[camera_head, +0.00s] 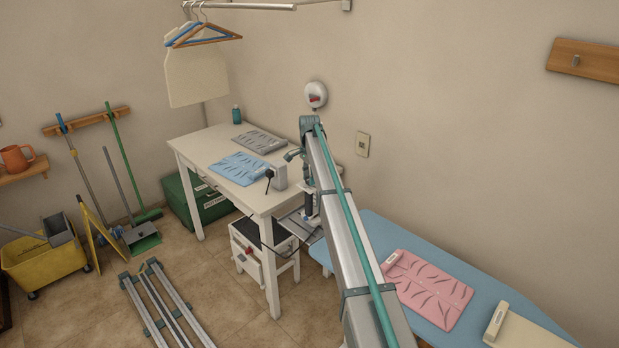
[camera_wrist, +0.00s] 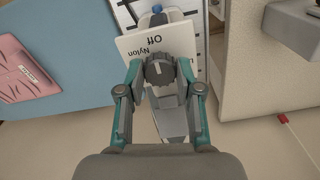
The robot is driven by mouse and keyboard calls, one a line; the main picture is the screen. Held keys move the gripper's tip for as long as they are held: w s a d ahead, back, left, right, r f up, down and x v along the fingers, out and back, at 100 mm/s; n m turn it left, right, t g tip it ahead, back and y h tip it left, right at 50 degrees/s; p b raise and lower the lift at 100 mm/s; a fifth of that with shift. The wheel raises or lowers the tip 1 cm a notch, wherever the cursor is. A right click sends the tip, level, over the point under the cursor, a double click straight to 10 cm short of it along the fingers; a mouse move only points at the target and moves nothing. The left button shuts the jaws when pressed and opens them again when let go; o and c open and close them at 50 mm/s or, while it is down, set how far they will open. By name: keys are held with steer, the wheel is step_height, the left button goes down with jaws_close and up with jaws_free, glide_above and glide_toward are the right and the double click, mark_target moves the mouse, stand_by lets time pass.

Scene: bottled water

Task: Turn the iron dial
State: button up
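The iron dial (camera_wrist: 158,72) is a dark grey ribbed knob in the wrist view. It sits by a white plate (camera_wrist: 135,44) marked "Off" and "Nylon", which reads upside down here. The grey body of the iron (camera_wrist: 171,122) shows below the dial, between my fingers. My gripper (camera_wrist: 160,66) has one finger on each side of the dial, with a narrow gap showing on both sides. It looks open around the dial; firm contact is not visible. In the head view my arm hides most of the iron and the dial.
A blue ironing board (camera_head: 375,230) with a pink folded cloth (camera_head: 432,290) lies to the right. A white table (camera_head: 215,143) with a blue cloth (camera_head: 240,168) and a grey cloth (camera_head: 259,141) stands behind. A white stool (camera_head: 262,262) is close by on the left.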

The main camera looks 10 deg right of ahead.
jaws_close()
steer(key=n+b, duration=0.2)
steer(key=n, duration=0.2)
steer(key=shift+f+b, duration=0.15)
steer(key=shift+b, duration=0.2)
steer(key=n+b, duration=0.1)
steer(key=n, duration=0.4)
steer(key=shift+n+b, duration=0.4)
steer(key=o, duration=0.8)
jaws_free()
